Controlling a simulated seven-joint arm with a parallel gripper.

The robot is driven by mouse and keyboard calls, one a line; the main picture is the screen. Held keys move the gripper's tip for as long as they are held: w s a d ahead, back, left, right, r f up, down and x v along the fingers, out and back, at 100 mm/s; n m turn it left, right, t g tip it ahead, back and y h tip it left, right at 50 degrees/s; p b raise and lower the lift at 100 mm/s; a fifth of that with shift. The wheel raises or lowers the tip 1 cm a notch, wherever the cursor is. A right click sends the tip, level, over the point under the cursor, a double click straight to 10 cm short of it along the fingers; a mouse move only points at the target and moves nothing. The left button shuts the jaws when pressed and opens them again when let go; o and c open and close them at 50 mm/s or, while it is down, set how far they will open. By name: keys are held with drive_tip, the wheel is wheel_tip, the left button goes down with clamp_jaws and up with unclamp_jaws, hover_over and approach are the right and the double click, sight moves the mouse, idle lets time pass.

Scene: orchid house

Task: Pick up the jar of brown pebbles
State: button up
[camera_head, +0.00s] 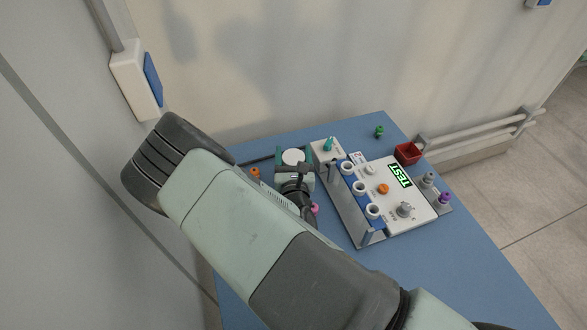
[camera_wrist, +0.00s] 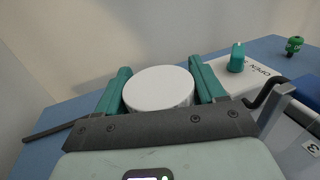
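A round thing with a plain white top (camera_wrist: 158,88) stands between the two teal fingers of my gripper (camera_wrist: 160,85) in the wrist view. It may be the jar's lid; its lower part is hidden and no brown pebbles show. The fingers lie close along its left and right sides. I cannot tell whether they press on it or leave a small gap. In the head view the white top (camera_head: 293,156) shows at the back of the blue table, between the teal fingers at the end of my arm.
A white test panel (camera_head: 395,195) with white rings, knobs and a green TEST label stands right of my gripper on the blue table (camera_head: 345,275). A teal knob (camera_wrist: 237,58) sits close by. A red box (camera_head: 408,152) and green piece (camera_head: 379,131) are farther right. A wall rises behind.

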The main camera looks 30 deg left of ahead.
drive_tip(key=c, duration=0.9)
drive_tip(key=shift+r, duration=0.1)
